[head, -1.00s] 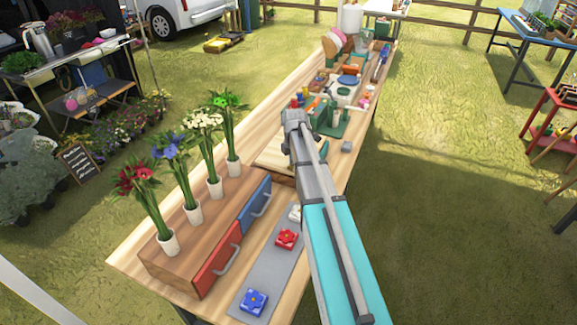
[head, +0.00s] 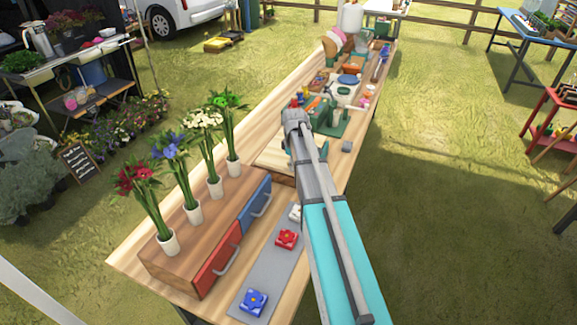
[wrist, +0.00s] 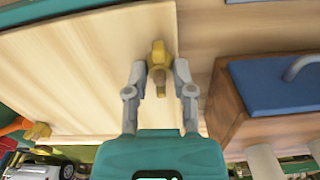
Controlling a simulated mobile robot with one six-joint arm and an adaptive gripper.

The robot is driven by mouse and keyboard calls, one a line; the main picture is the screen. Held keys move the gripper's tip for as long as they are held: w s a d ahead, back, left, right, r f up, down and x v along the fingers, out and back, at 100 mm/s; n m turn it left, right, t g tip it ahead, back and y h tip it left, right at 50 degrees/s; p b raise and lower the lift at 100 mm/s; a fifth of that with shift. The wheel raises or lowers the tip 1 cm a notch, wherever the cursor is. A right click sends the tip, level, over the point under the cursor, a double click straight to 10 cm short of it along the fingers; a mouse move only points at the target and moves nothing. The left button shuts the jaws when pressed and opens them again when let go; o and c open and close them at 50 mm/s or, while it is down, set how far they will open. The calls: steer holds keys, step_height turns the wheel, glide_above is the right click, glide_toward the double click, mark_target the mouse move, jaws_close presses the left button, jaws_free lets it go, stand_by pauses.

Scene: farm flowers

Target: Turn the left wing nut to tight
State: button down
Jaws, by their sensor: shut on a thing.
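A yellow wing nut (wrist: 157,49) stands on the pale wooden board (wrist: 80,60) near its right edge in the wrist view. My gripper (wrist: 158,72) has one finger on each side of it and is shut on it. A second yellow wing nut (wrist: 37,131) sits at the board's lower left corner in the wrist view, apart from my gripper. In the head view the board (head: 272,157) shows beside my arm, and my own arm hides the held wing nut and the fingertips.
A wooden drawer unit with a blue front (head: 254,203) and a red front (head: 220,260) stands close to the board, with several potted flowers on top. A grey strip (head: 268,272) with flower blocks lies beside it. A green device (head: 330,121) stands beyond my gripper.

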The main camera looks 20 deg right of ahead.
steer(key=m, duration=0.4)
steer(key=shift+w+d+m, duration=0.1)
steer(key=shift+d+m, duration=0.05)
steer(key=shift+m, duration=0.15)
steer(key=m, duration=0.3)
steer(key=shift+m, duration=0.4)
steer(key=m, duration=2.2)
steer(key=shift+m, duration=0.3)
steer(key=m, duration=0.4)
